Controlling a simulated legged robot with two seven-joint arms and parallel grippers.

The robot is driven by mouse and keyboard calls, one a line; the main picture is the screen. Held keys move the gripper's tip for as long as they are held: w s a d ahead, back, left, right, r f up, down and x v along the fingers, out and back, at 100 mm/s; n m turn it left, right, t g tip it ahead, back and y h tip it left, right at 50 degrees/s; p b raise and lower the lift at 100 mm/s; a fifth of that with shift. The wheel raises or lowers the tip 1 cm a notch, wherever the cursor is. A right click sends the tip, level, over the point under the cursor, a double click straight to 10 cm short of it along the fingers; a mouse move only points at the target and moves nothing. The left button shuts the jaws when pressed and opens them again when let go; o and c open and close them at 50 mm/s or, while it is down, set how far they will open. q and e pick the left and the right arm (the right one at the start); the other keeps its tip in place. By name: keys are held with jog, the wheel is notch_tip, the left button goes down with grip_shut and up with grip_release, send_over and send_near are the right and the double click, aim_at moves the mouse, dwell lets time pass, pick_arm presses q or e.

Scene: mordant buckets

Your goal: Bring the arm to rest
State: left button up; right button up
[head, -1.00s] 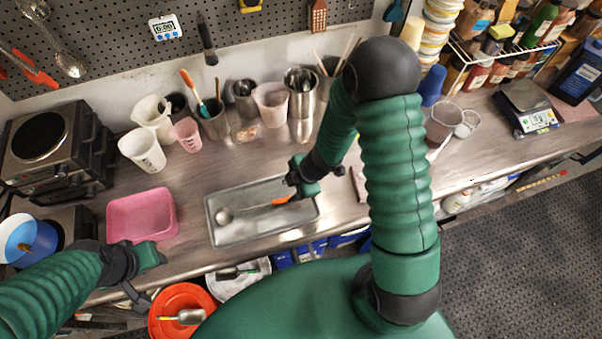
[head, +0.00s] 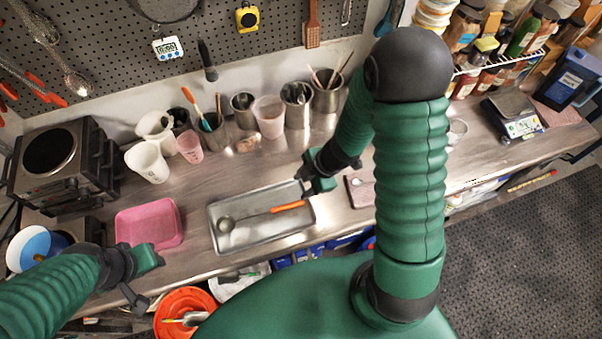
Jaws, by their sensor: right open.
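My right arm rises from my green body and bends down over the bench. Its gripper (head: 312,190) is open and empty, just above the right end of a metal tray (head: 222,204). A ladle with an orange handle (head: 288,207) lies in the tray, its bowl to the left, apart from the gripper. My left gripper (head: 152,262) is at the lower left, by the front edge of the pink tub (head: 165,243); I cannot see whether its fingers are apart.
Cups and steel beakers (head: 297,106) line the back wall. A hotplate (head: 48,160) stands at the left, a scale (head: 513,112) at the right. An orange bucket (head: 182,300) is below the bench front. A small flat board (head: 361,188) lies right of the tray.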

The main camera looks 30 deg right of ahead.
jog(key=w+d+f+m+t+h+b, duration=0.2)
jog(key=d+f+m+h+b, duration=0.15)
jog(key=m+b, duration=0.55)
jog(key=s+a+f+m+g+b, duration=0.1)
jog(key=s+a+m+g+b, duration=0.1)
jog(key=s+a+m+b, duration=0.4)
jog(key=shift+s+f+m+b, duration=0.25)
jog(key=shift+s+m+b, duration=0.25)
jog(key=shift+m+b, duration=0.1)
